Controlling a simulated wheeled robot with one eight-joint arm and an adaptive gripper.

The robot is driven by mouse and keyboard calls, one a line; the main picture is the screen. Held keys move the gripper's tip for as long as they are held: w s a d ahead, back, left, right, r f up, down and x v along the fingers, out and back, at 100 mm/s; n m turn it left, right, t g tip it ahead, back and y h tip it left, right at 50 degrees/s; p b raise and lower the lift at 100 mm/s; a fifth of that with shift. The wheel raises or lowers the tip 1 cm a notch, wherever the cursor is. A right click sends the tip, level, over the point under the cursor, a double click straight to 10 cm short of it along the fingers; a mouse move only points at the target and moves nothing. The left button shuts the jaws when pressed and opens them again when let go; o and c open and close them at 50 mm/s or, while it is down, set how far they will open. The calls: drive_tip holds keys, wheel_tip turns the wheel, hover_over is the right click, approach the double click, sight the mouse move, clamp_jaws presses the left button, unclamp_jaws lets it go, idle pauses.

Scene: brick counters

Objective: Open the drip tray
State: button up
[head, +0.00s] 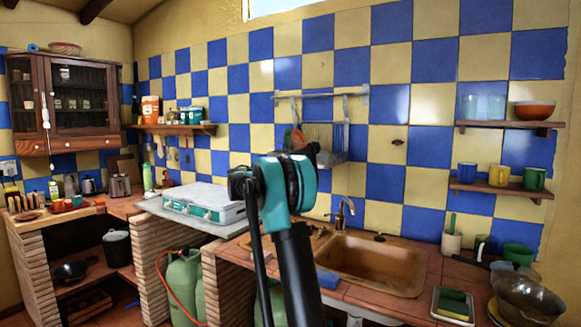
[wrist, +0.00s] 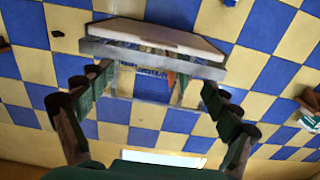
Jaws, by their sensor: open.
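The wall rack (head: 322,95) hangs on the tiled wall, with a grey tray (head: 331,159) at its lower end, partly hidden by my arm. In the wrist view, which is upside down, the pale tray (wrist: 157,35) shows at the top of the picture, against the grey rack frame (wrist: 195,67). Plates and colourful utensils show inside the rack. My gripper (wrist: 157,80) is open and empty, its two fingers spread to either side of the rack in the picture. No contact with the tray shows. My arm hides the gripper in the head view.
Below the rack are a brown sink (head: 370,265) with a tap (head: 343,212). Shelves with cups (head: 499,175) and a bowl (head: 535,110) are on the right wall. Pans (head: 528,300) stand at the right.

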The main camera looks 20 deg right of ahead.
drive_tip(key=x, duration=1.4)
drive_tip(key=shift+s, duration=0.15)
drive_tip(key=shift+c, duration=0.2)
drive_tip(key=c, duration=1.6)
drive_tip(key=v, duration=1.9)
drive_tip(key=shift+s+a, duration=0.25)
drive_tip(key=shift+c, duration=0.2)
drive_tip(key=o, duration=1.7)
drive_tip(key=shift+a, duration=0.1)
drive_tip(key=v, duration=1.2)
